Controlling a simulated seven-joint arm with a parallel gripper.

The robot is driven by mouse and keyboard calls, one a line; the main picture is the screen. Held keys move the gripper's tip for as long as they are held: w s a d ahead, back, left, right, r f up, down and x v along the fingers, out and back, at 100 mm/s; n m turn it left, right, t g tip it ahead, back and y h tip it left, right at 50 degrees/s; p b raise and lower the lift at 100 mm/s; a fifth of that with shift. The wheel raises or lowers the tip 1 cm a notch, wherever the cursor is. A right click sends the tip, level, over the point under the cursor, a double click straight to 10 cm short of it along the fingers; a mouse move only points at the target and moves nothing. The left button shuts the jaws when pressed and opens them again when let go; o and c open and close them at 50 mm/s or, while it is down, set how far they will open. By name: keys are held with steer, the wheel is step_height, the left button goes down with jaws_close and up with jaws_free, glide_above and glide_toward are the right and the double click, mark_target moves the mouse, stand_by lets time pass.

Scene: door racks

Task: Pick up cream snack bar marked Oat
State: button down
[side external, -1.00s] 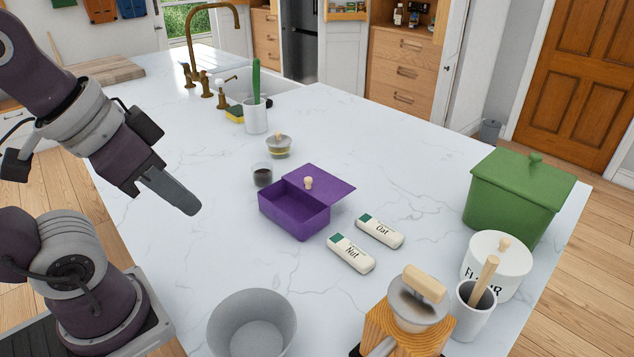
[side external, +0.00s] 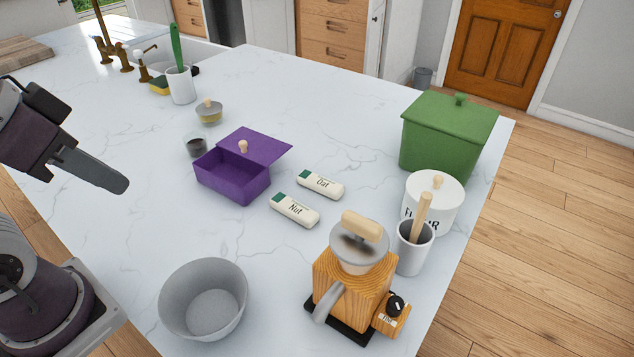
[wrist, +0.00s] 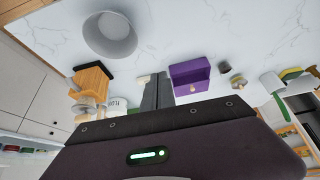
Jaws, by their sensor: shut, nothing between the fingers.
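The cream snack bar marked Oat (side external: 321,184), with a dark green end, lies flat on the white marble counter in the side view. A similar bar marked Nut (side external: 295,210) lies just in front of it, slightly left and apart. My gripper (side external: 120,184) is shut and empty, raised at the left, well away from both bars. In the wrist view my shut fingers (wrist: 156,90) point out over the counter. A small cream piece beside them may be one of the bars; the rest is hidden.
An open purple box (side external: 232,178) with its lid askew stands left of the bars. A grey bowl (side external: 203,300), a wooden grinder (side external: 350,285), a flour jar (side external: 433,205) and a green bin (side external: 448,135) stand around. The counter between my gripper and the purple box is clear.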

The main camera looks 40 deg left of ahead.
steer(key=c, duration=2.2)
jaws_free()
jaws_free()
